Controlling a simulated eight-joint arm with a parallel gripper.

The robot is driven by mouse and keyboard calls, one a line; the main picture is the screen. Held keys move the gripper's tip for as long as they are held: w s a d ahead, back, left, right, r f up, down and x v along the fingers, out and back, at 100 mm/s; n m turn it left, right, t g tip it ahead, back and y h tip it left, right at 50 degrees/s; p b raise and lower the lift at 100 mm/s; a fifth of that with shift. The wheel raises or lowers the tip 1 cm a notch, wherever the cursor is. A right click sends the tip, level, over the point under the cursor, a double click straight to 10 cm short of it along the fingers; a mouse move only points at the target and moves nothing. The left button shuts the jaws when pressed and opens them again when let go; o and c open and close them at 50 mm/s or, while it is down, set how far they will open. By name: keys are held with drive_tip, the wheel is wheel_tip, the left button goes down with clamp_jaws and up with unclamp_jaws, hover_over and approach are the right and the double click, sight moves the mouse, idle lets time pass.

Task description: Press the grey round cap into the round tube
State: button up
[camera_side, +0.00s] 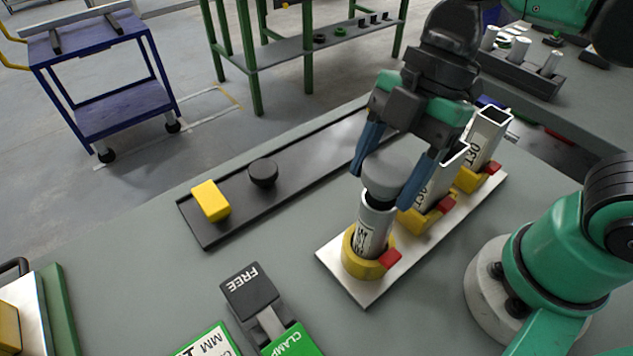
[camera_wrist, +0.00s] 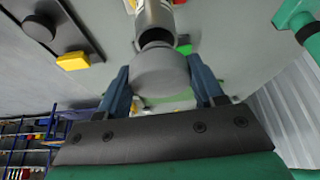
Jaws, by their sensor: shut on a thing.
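The grey round cap (camera_side: 388,174) is between the blue fingers of my gripper (camera_side: 384,182), which is shut on it. The round tube (camera_side: 374,226) stands upright in a yellow holder ring (camera_side: 361,258) with a red tab. The cap is just above the tube's open mouth, with its narrower dark lower part close to the rim. I cannot tell whether they touch. In the wrist view, the cap (camera_wrist: 160,74) sits between the fingers (camera_wrist: 163,84), with the tube (camera_wrist: 154,16) beyond it.
Two more tubes, one square-mouthed (camera_side: 489,130), stand in yellow holders on the same white plate (camera_side: 345,284). A black tray (camera_side: 300,158) holds a yellow block (camera_side: 210,201) and a dark round cap (camera_side: 263,172). A clamp block marked FREE (camera_side: 252,291) stands in front.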

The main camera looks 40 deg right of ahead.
sight(395, 162)
drive_tip(key=shift+f, duration=0.75)
idle(0.8)
drive_tip(key=shift+r, duration=0.45)
drive_tip(key=shift+f, duration=0.6)
idle(1.1)
drive_tip(key=o, duration=1.3)
drive_tip(key=shift+r, duration=0.15)
drive_tip(key=shift+v, duration=2.7)
